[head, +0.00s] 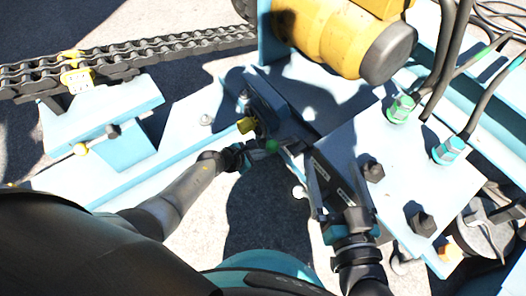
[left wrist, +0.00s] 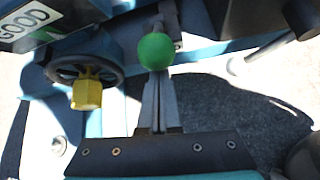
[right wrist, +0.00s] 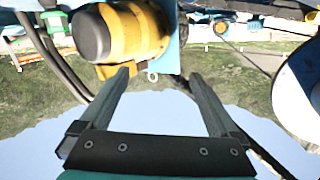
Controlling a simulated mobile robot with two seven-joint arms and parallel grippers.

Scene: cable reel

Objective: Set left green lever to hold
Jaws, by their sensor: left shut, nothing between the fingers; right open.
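The green lever's round knob (head: 271,146) sits at the middle of the blue machine in the head view. It is large in the left wrist view (left wrist: 156,51), on a dark stem that runs up behind it. My left gripper (head: 257,153) is shut and empty. In the left wrist view its fingertips (left wrist: 157,76) lie right below the green knob in the picture; I cannot tell if they touch it. My right gripper (right wrist: 160,75) is open and empty. In the head view it (head: 338,172) is over the right side of the machine. The lever's hold mark is not readable.
A handwheel (left wrist: 85,70) with a yellow knob (left wrist: 87,96) is left of the green knob. A yellow motor (head: 325,35), a chain (head: 130,57) and green cable fittings (head: 400,108) surround the area.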

